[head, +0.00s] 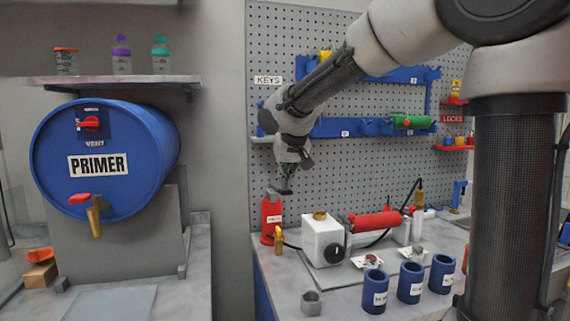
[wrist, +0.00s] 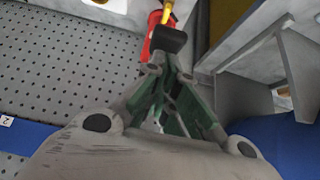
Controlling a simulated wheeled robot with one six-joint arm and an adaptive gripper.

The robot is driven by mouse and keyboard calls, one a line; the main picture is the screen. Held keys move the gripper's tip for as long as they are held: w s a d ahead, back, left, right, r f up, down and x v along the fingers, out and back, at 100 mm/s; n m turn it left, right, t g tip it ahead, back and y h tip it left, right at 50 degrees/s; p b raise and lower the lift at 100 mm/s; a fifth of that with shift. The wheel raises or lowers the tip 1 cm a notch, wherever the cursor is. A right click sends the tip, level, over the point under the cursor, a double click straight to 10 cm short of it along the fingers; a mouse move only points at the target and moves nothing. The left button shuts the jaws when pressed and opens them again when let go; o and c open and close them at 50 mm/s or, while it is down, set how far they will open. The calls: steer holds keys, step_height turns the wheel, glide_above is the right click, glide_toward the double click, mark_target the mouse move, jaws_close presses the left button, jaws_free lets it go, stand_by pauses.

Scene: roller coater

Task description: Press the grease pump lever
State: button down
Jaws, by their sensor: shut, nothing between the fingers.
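A red pump body (head: 271,216) with a small white label stands at the left rear of the right-hand bench. A yellow part (head: 279,237) stands at its front right. My gripper (head: 286,188) is shut, empty and pointing down just above the red body's top. I cannot make out the lever apart from the gripper there, nor tell whether they touch. In the wrist view my shut fingertips (wrist: 170,40) cover part of the red body (wrist: 151,34), with the yellow part (wrist: 168,13) just beyond.
A white box (head: 323,240) with a black knob stands right of the pump, with a red roller (head: 376,221) behind it. Several blue cups, including one at the front (head: 375,292), stand nearer. A pegboard (head: 285,50) rises behind. A blue primer drum (head: 60,145) is at left.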

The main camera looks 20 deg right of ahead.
mark_target(286, 190)
steer(key=shift+f, duration=0.2)
step_height(286, 190, down, 7)
steer(key=s, duration=0.2)
steer(key=shift+f, duration=0.15)
stand_by(0.4)
steer(key=r, duration=0.5)
steer(key=shift+s, duration=0.2)
steer(key=s+r, duration=0.6)
steer(key=s, duration=0.1)
steer(key=shift+s, duration=0.3)
stand_by(1.1)
